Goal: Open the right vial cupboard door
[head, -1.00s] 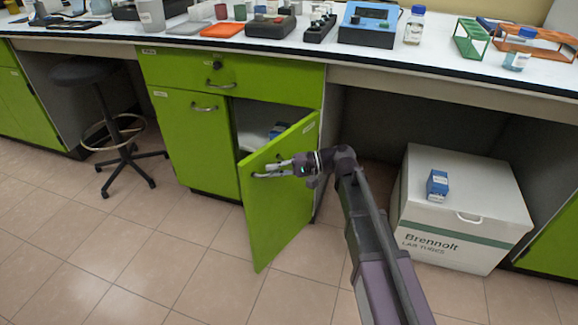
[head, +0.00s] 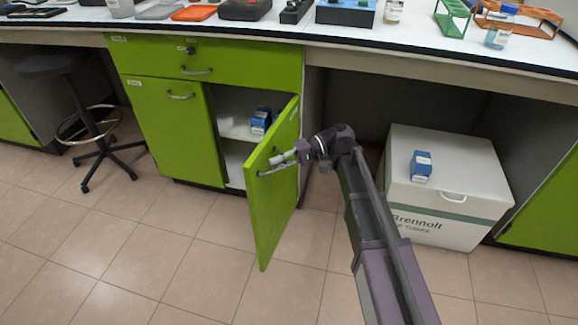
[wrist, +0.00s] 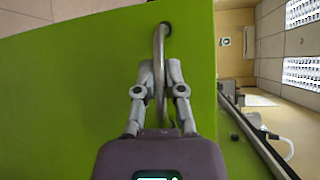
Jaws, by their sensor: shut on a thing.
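The right cupboard door (head: 268,215) is green and stands swung well out from the cupboard; it fills much of the wrist view (wrist: 60,95). My gripper (head: 282,160) is at the door's upper part, shut on its curved metal handle (wrist: 159,45). In the wrist view, the fingers of my gripper (wrist: 160,85) close on the handle from both sides. Inside the cupboard, blue boxes (head: 260,121) stand on a white shelf (head: 235,129). The door hides the right part of the interior.
The left cupboard door (head: 168,130) and the drawer above (head: 240,62) are shut. A white box (head: 450,190) with a small blue box (head: 421,166) on top stands to the right under the bench. A stool (head: 85,120) is at the left. The tiled floor before the door is clear.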

